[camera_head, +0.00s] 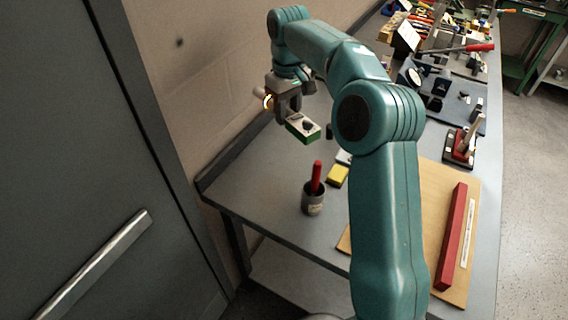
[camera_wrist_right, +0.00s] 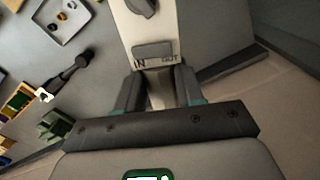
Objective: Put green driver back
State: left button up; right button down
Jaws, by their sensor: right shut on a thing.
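The green driver is a small box (camera_head: 303,128) with a white face, a black knob and a green side. My right gripper (camera_head: 292,108) is shut on one end of it and holds it above the back left part of the grey bench, near the wall. In the right wrist view the driver's white face (camera_wrist_right: 152,22) fills the top middle, with a dark knob and the letters IN and OUT. The gripper's fingers (camera_wrist_right: 160,95) lie on both sides of its near end. My left gripper is not in view.
A grey cup (camera_head: 313,203) with a red-handled tool stands at the bench's front left, near a yellow block (camera_head: 337,176). A wooden board (camera_head: 431,180) carries a red bar (camera_head: 452,235). In the right wrist view, a tray (camera_wrist_right: 84,14) with small parts and a green block (camera_wrist_right: 55,125) show left.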

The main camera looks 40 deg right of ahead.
send_over(288, 173)
notch_tip(288, 173, down, 14)
jog(key=shift+s+d+f, duration=0.1)
jog(key=shift+s+f, duration=0.05)
jog(key=shift+f, duration=0.05)
jog(key=f, duration=0.2)
jog(key=f+p, duration=0.1)
jog(key=shift+w+f, duration=0.25)
jog(key=shift+f, duration=0.1)
jog(key=shift+s+f, duration=0.15)
jog(key=shift+f, duration=0.45)
jog(key=c, duration=0.7)
grip_release()
notch_tip(288, 173, up, 12)
jog(key=shift+r+b, duration=0.1)
jog(key=shift+b, duration=0.45)
